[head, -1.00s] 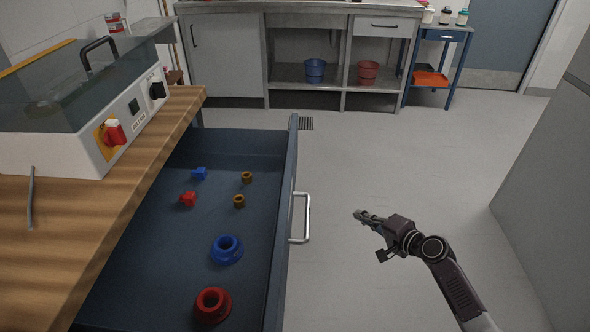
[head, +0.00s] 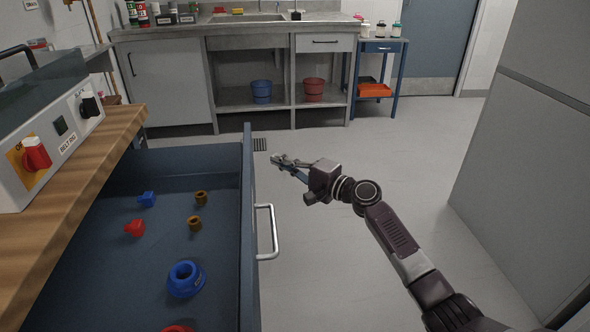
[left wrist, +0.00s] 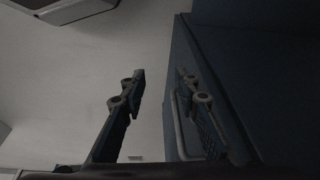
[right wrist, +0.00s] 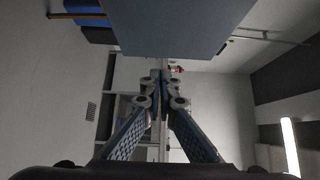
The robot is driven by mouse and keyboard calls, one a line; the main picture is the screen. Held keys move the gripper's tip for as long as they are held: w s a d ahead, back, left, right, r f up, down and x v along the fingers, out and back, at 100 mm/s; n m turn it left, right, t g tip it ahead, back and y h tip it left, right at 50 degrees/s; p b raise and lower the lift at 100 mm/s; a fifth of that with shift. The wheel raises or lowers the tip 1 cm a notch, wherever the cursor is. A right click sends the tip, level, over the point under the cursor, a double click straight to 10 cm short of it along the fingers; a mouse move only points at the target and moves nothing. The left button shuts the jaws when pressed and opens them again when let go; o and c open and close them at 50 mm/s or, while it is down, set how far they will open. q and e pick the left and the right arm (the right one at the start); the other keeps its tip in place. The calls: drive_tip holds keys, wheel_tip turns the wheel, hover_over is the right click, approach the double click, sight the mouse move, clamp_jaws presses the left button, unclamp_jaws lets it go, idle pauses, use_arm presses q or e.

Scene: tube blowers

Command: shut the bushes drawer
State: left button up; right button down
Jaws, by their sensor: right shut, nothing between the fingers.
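The open blue drawer (head: 215,287) sticks out from under the wooden bench, with bushes inside: a large blue one (head: 186,279), a red one cut off by the bottom edge, and small brown ones (head: 201,197). Its silver handle (head: 270,232) is on the outer front panel. My right gripper (head: 277,160) is shut and empty, just beyond the front panel and above the handle in the picture; its closed fingertips also show in the right wrist view (right wrist: 160,84). My left gripper (left wrist: 161,78) is open, with a handle (left wrist: 178,125) and dark blue panel close to its right finger.
The wooden bench (head: 75,180) carries a white machine with a red switch (head: 36,153). A grey cabinet (head: 525,170) stands at the right. Grey floor (head: 330,255) is open between drawer and cabinet. A sink counter (head: 165,84) runs along the back.

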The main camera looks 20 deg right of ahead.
use_arm(q)
drive_tip(key=shift+r+p, duration=0.25)
drive_tip(key=shift+p, duration=0.05)
use_arm(e)
drive_tip(key=shift+w+a, duration=0.25)
drive_tip(key=shift+a, duration=0.45)
drive_tip(key=shift+w+a, duration=0.25)
drive_tip(key=shift+a, duration=0.4)
drive_tip(key=shift+w+a, duration=0.25)
drive_tip(key=shift+a, duration=0.45)
drive_tip(key=shift+a, duration=0.1)
